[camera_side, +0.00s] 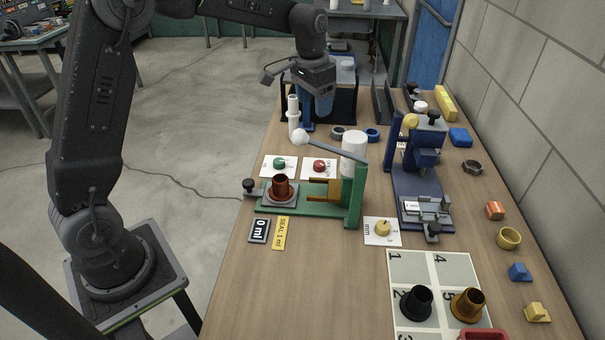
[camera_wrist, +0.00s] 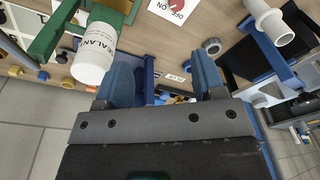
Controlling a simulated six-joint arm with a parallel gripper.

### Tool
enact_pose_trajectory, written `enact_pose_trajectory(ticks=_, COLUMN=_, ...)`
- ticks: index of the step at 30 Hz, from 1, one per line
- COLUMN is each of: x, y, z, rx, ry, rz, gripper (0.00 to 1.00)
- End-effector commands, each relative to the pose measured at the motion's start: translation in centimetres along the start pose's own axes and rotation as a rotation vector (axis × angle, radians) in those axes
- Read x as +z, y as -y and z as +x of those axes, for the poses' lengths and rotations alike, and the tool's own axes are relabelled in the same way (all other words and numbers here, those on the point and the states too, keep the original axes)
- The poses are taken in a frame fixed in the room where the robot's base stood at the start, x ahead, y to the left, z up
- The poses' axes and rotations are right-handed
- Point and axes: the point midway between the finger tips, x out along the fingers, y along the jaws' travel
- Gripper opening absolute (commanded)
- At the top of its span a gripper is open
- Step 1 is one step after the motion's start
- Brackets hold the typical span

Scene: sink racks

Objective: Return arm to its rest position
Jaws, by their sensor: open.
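My gripper (camera_side: 319,108) hangs over the far end of the wooden bench in the side view, with its blue fingers pointing down. In the wrist view the two blue fingers of my gripper (camera_wrist: 163,78) stand wide apart, with nothing held between them. My arm reaches across the top left from its base beside the bench. A black-sided stand (camera_side: 343,104) is behind the gripper and partly hidden by it. A white pipe-like piece (camera_side: 293,118) stands just left of the fingers and also shows in the wrist view (camera_wrist: 272,22).
A green fixture (camera_side: 356,200) and a white cylinder (camera_side: 353,150) stand nearer on the bench. A blue press (camera_side: 424,170) stands to the right. A numbered mat (camera_side: 437,270) holds black and brown flanged parts. Small coloured pieces line the right edge beside the wall.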

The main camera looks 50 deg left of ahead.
Motion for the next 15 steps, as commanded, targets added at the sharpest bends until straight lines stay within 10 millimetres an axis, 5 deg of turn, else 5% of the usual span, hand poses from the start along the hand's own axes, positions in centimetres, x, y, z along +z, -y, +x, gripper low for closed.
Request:
enact_pose_trajectory(ticks=6, x=6.7, y=-3.6, z=-6.5, rx=-0.017, ry=-0.109, rz=-0.025, gripper=0.63)
enact_pose_trajectory(ticks=15, x=17.4, y=-7.6, z=-9.9, rx=-0.019, ry=-0.256, rz=-0.063, gripper=0.63)
